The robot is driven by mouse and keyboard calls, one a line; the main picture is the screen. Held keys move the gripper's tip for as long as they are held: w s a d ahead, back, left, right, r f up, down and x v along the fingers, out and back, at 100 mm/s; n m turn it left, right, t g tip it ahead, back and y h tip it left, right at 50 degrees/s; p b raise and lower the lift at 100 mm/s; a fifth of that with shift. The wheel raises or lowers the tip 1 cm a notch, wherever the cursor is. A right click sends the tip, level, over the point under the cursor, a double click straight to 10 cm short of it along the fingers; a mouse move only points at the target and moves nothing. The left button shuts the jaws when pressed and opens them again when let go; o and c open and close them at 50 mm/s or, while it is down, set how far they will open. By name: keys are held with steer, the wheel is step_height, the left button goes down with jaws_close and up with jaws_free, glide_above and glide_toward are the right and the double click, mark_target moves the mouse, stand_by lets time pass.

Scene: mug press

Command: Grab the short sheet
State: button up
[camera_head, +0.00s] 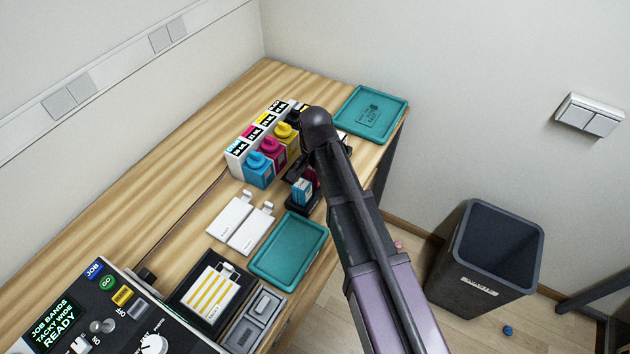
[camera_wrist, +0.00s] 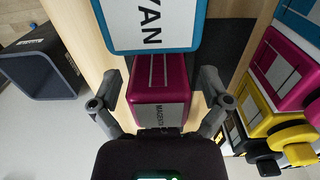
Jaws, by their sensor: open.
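Two white sheets with tabs lie side by side on the table in the head view, a left one (camera_head: 230,216) and a right one (camera_head: 250,231). I cannot tell which is the short sheet. A yellow-striped sheet (camera_head: 212,290) with a tab lies on a dark tray lower in the picture. My gripper (camera_wrist: 160,92) is open, its fingers on either side of a magenta cartridge (camera_wrist: 160,78). I cannot tell whether they touch it. A cyan cartridge (camera_wrist: 155,25) lies just beyond. In the head view my arm hides most of the gripper. No sheet shows in the wrist view.
Cyan (camera_head: 257,169), magenta and yellow bottles stand behind the gripper. An empty teal tray (camera_head: 290,249) lies beside the white sheets, another teal tray (camera_head: 372,113) at the far end. A control panel (camera_head: 110,315) is at lower left. A dark bin (camera_head: 485,260) stands on the floor.

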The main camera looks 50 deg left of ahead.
steer(key=shift+f, duration=0.35)
stand_by(0.4)
steer(key=c, duration=1.3)
